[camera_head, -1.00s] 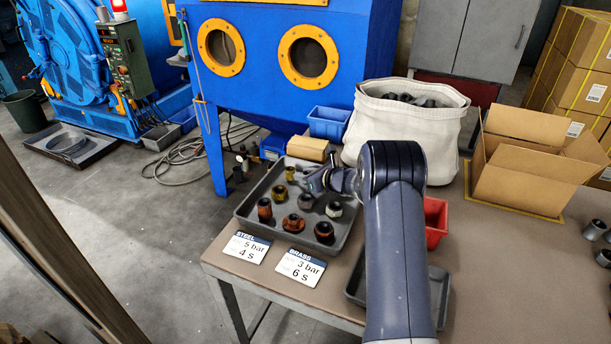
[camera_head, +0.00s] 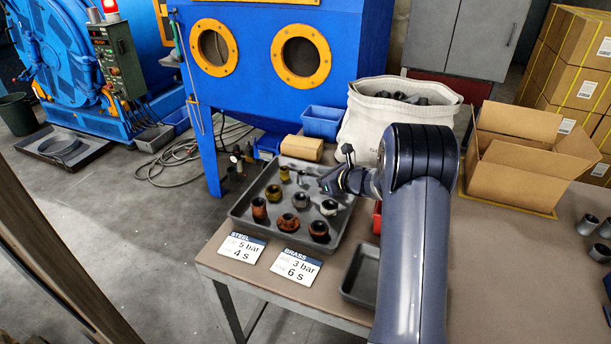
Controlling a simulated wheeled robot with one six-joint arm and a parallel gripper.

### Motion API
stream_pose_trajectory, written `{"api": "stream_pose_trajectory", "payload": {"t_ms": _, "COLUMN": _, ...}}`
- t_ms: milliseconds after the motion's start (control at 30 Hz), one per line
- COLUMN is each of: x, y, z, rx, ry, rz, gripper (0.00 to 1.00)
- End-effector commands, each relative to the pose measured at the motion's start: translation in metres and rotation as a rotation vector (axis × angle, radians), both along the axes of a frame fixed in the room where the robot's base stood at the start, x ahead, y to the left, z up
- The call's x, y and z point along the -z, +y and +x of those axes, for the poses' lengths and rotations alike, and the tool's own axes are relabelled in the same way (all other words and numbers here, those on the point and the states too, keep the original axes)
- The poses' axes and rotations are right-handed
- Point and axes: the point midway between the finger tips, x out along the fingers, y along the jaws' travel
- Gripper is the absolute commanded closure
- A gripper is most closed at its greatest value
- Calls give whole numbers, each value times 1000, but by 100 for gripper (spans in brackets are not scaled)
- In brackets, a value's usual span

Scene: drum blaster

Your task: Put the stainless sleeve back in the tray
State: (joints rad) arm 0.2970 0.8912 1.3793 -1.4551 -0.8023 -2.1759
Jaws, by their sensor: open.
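The shallow grey tray (camera_head: 338,239) lies on the near left of the table and holds several small fittings. Among them are a grey metal piece (camera_head: 301,201) and a pale greenish one (camera_head: 329,207); the others look brass or rusty brown. Several grey metallic sleeves (camera_head: 588,224) stand at the table's far right. I cannot tell which piece is the stainless sleeve. My gripper (camera_head: 335,170) is open over the tray's back right part, fingers pointing left, with nothing visible between them. My arm hides part of the table behind it.
A second dark tray (camera_head: 360,276) and a red bin (camera_head: 377,219) are partly hidden by my arm. A white sack (camera_head: 365,125), cardboard box (camera_head: 530,165), blue bin (camera_head: 322,122) and tan block (camera_head: 302,148) stand behind. Two label cards (camera_head: 296,266) lie in front. The right table front is clear.

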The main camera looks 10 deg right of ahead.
Motion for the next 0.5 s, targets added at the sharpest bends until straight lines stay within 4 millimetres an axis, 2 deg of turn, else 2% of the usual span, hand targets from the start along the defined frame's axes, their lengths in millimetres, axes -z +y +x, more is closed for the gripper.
{"api": "stream_pose_trajectory", "payload": {"t_ms": 200, "x": -12, "y": -16, "z": -24, "rx": 1, "ry": 0, "rz": 0, "gripper": 52}}
{"api": "stream_pose_trajectory", "payload": {"t_ms": 500, "x": -15, "y": -20, "z": -30, "rx": -1, "ry": 1, "rz": 1, "gripper": 52}}
